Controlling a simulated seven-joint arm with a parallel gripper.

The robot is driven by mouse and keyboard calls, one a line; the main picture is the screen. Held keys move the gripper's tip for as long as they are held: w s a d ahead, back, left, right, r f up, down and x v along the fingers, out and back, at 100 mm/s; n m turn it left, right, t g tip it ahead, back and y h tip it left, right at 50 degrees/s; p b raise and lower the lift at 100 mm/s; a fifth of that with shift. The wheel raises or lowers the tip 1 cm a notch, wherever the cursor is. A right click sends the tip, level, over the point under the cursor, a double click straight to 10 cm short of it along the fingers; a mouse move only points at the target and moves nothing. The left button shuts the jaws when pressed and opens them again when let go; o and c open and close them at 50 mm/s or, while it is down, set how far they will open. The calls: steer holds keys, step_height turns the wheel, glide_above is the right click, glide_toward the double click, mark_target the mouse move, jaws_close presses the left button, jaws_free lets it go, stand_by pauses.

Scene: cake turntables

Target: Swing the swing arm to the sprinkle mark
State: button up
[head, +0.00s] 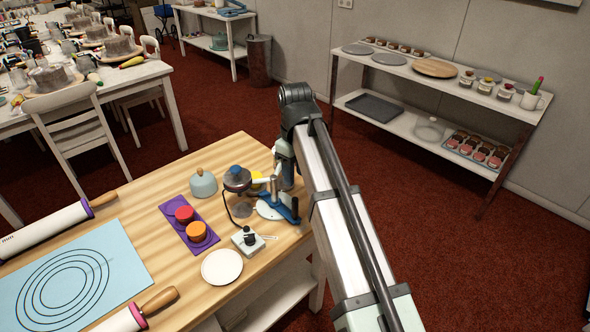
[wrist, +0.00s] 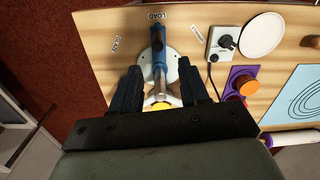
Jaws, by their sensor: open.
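The blue swing arm (wrist: 158,48) stands over a white round base (wrist: 182,76) and points at the LOAD label (wrist: 155,15) in the wrist view. Its blue end and the white base (head: 268,210) also show in the head view. A slanted label (wrist: 198,33), apparently the sprinkle mark, lies to the right of LOAD; its letters are hard to read. Another label (wrist: 117,45) lies to the left. My gripper (wrist: 160,80) is open, its two dark fingers on either side of the grey post and the arm's inner end. Contact cannot be told.
The table's edge is close on the right.

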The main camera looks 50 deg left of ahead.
mark_target(295, 199)
steer(key=shift+w+a+f+m, duration=0.1)
steer(key=shift+f+m, duration=1.75)
steer(key=shift+f, duration=0.55)
steer(key=shift+w+a+f+m, duration=0.1)
steer(key=shift+f+m, duration=1.75)
steer(key=shift+f, duration=0.55)
steer(key=c, duration=0.8)
steer(key=shift+s, duration=0.1)
steer(key=s, duration=0.2)
steer(key=shift+s+a, duration=0.25)
steer(key=shift+s, duration=0.1)
steer(key=shift+s+r, duration=0.1)
